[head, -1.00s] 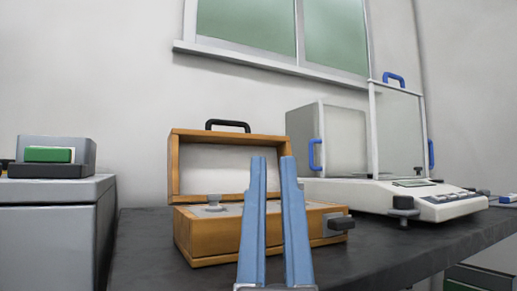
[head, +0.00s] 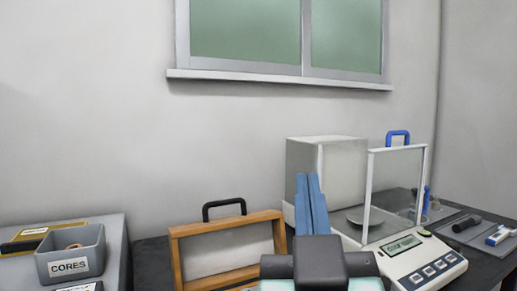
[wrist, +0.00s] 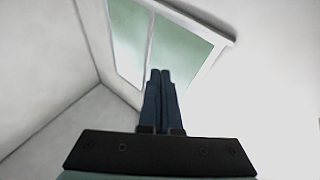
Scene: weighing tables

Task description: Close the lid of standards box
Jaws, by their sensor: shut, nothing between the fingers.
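The standards box is wooden, and its lid (head: 228,252) stands open, with a pale inner panel and a black handle (head: 224,208) on its top edge. The body of the box is out of view below the head picture's edge or hidden by my arm. My gripper (head: 307,177) points up, just right of the lid in the head view. Its blue fingers are together and empty. In the wrist view my gripper (wrist: 161,72) points at the wall and window; the box does not show there.
A balance (head: 422,262) with a clear draft shield and blue handle stands right of the box. A grey CORES bin (head: 70,266) sits on a grey surface at the left. Small tools lie at the far right. The space above the tables is clear.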

